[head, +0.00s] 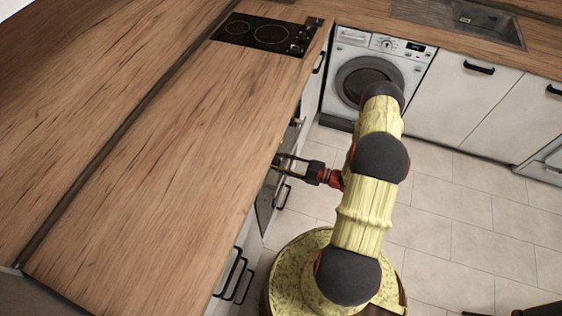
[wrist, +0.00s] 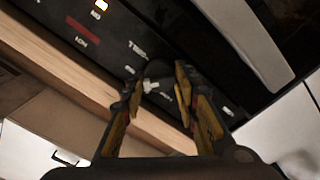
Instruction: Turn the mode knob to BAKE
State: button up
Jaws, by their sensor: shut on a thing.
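The mode knob (wrist: 157,72) is a small dark knob on the black oven panel (wrist: 115,35) in the wrist view. My gripper (wrist: 157,78) has one finger on each side of it and is shut on it. Small white labels stand around the knob, tilted and too blurred to read surely, so I cannot tell which one it points at. In the head view my gripper (head: 279,163) reaches left to the oven front just below the counter edge. The knob is hidden there.
The wooden counter (head: 150,150) overhangs the oven front close to my gripper. A pale oven handle (wrist: 245,40) runs beside the panel in the wrist view. A hob (head: 265,33) and a washing machine (head: 375,75) are farther back.

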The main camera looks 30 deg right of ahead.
jog(key=shift+m, duration=1.2)
jog(key=o, duration=1.2)
jog(key=shift+c, duration=0.2)
jog(key=v, duration=1.2)
jog(key=shift+d, duration=0.1)
